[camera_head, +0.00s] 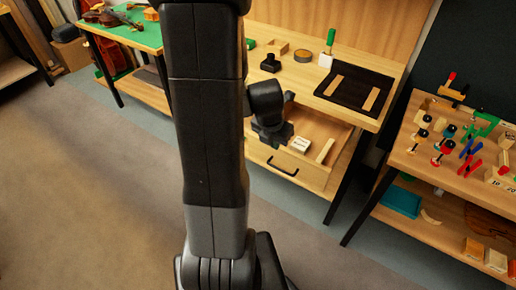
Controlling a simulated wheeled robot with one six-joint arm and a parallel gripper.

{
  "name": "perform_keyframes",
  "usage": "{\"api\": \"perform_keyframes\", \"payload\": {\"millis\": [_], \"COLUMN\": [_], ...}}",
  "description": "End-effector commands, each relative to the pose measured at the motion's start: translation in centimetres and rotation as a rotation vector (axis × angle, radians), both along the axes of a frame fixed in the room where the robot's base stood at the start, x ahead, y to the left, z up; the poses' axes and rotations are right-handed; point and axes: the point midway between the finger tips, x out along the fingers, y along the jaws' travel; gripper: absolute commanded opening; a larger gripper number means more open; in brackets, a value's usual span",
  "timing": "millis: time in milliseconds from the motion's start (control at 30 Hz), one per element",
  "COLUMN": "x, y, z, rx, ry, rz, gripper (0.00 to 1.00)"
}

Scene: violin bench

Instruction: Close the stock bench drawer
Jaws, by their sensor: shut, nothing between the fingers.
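The stock bench drawer (258,158) is pulled out from under the middle bench's wooden top. Its front has a dark bar handle (283,168). A pale labelled block (300,145) and a light wooden strip (325,151) lie inside it. My gripper (278,142) is over the drawer's left part, just behind its front panel as seen here. It is shut and empty. I cannot tell whether it touches the drawer. My arm hides the drawer's left end and part of the bench.
On the bench top (382,68) lie a black mat (355,87) with wooden strips, a dark bottle (270,63) and a tape roll (303,55). A clamp-filled bench (423,165) stands at right, a green-topped bench (137,35) at left. The front floor is clear.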

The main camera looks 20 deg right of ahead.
Motion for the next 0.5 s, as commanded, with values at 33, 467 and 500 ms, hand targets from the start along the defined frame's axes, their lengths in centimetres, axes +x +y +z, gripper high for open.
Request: {"api": "perform_keyframes", "payload": {"millis": [33,467,500], "x": [-0.2,0.4,0.5], "y": [0.1,-0.6,-0.8], "z": [0.4,-4.8,-5.5], "rx": [0.004,0.008,0.008], "ry": [0.005,0.01,0.01], "rz": [0.0,-0.002,0.0], "gripper": [0.0,0.0,0.0]}}
